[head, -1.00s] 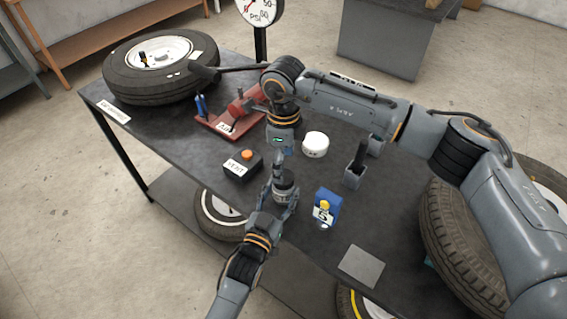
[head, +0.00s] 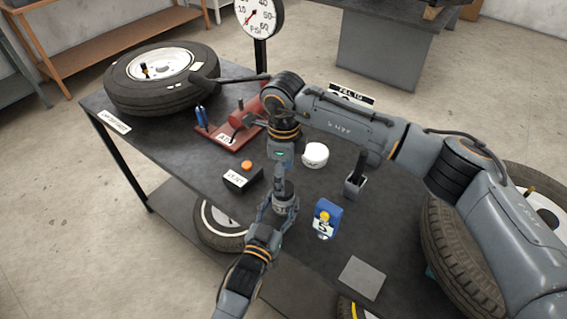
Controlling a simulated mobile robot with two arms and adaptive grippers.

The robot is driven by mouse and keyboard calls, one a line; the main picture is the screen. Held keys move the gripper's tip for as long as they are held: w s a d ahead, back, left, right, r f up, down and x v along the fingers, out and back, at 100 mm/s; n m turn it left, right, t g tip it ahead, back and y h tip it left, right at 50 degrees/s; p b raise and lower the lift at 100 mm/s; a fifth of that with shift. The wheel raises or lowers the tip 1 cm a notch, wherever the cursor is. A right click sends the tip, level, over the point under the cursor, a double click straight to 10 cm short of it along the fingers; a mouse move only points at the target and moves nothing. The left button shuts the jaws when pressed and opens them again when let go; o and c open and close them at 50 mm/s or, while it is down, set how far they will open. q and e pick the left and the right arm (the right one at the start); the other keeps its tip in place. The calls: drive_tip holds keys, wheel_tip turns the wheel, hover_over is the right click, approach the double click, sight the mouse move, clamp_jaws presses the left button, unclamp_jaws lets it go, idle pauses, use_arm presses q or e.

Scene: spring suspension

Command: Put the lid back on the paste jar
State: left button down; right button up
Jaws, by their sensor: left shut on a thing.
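A short white round tub-like piece (head: 315,155) stands on the dark workbench (head: 310,187), right of my grippers. I cannot tell whether it is the paste jar or its lid. My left gripper (head: 284,203) is low at the bench's near side, shut on a small dark grey cylinder (head: 285,188) between its fingers. I cannot tell for sure whether that is the jar. My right gripper (head: 280,172) points down from above, just over the grey cylinder. Its fingertips are small and partly merged with the cylinder, so its opening is unclear.
A blue gauge-like item (head: 326,219) and a grey holder (head: 354,187) stand to the right. The grey plate (head: 362,277) is bare.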

drive_tip(key=shift+f, duration=1.95)
drive_tip(key=shift+c, duration=0.4)
drive_tip(key=c, duration=1.1)
drive_tip(key=o, duration=1.3)
drive_tip(key=shift+o, duration=0.2)
wheel_tip(320, 180, up, 12)
